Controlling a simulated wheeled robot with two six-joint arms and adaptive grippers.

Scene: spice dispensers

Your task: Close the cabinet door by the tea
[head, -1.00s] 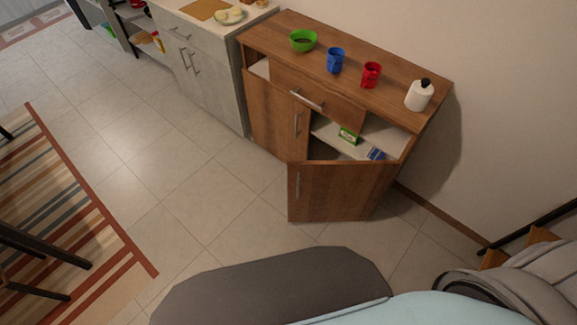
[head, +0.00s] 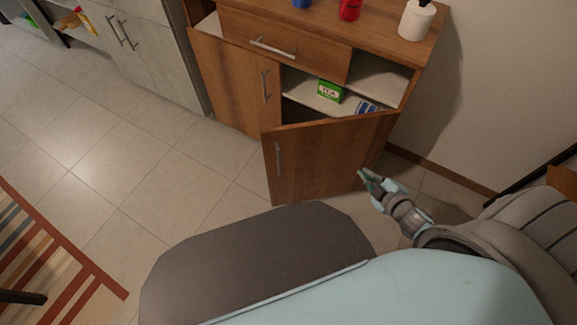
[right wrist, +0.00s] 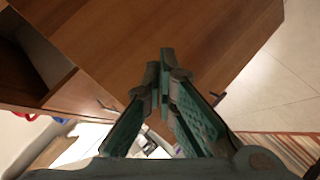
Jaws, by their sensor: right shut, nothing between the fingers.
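The brown wooden cabinet's right door (head: 318,160) stands open, swung out toward me, with its bar handle (head: 278,160) near its left edge. Inside on the shelf, a green tea box (head: 330,91) sits beside a blue box (head: 367,107). My right gripper (head: 368,180) is shut and empty, close to the outer face of the door near its lower right side. I cannot tell whether it touches the door. In the right wrist view the shut fingers (right wrist: 166,62) point over the door's wooden panel (right wrist: 150,30). My left gripper is out of view.
The cabinet's left door (head: 232,82) and drawer (head: 275,42) are shut. A red cup (head: 350,9) and a white bottle (head: 416,20) stand on top. Tiled floor (head: 120,150) is clear to the left of the door. A wall is at the right.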

